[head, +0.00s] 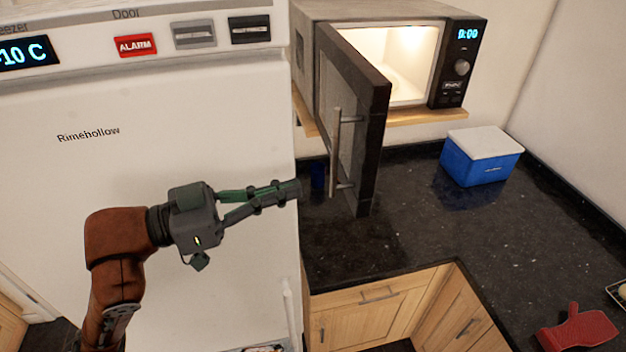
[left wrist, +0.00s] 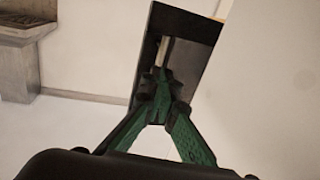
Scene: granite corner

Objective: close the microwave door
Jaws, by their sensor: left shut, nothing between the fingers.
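The microwave (head: 395,60) sits on a wooden shelf with its inside lit. Its dark door (head: 372,115) stands wide open, swung out toward me, with a pale vertical bar handle (head: 336,150) on its outer face. My left gripper (head: 292,189) is shut and empty. In the head view its tips are in front of the fridge edge, a little left of the door's lower part and handle. In the left wrist view the shut fingers (left wrist: 162,78) overlap the dark door panel (left wrist: 200,40). I cannot tell whether they touch it. My right gripper is not in view.
A white fridge (head: 150,150) stands close behind my left arm. A blue box with a white lid (head: 480,160) stands on the black granite counter (head: 420,220). A red object (head: 580,330) lies at the lower right. The counter's middle is clear.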

